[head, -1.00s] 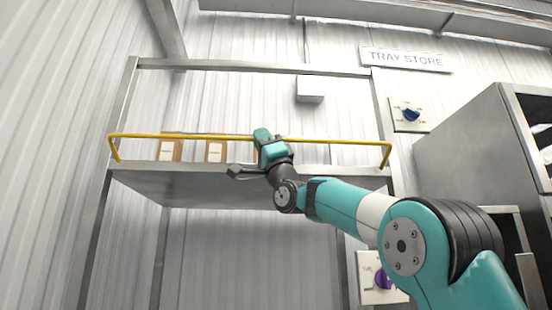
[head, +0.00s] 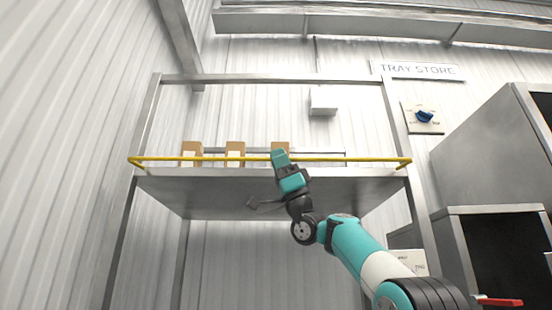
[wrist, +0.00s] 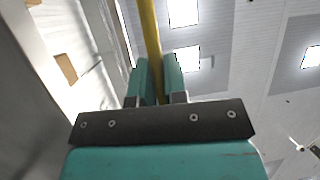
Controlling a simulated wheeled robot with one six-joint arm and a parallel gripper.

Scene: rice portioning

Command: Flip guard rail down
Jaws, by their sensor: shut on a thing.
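The yellow guard rail (head: 350,160) runs across the front of the raised metal shelf (head: 230,180). It now lies low, close to the shelf's front edge. My gripper (head: 279,158) is at the rail, a little right of its middle. In the wrist view the yellow rail (wrist: 150,35) passes between the two teal fingers (wrist: 157,78), which are closed around it. The part of the rail between the fingers is hidden in the head view.
Several brown boxes (head: 235,150) stand on the shelf behind the rail. Metal cabinets (head: 490,150) stand at the right. Below the shelf is open room.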

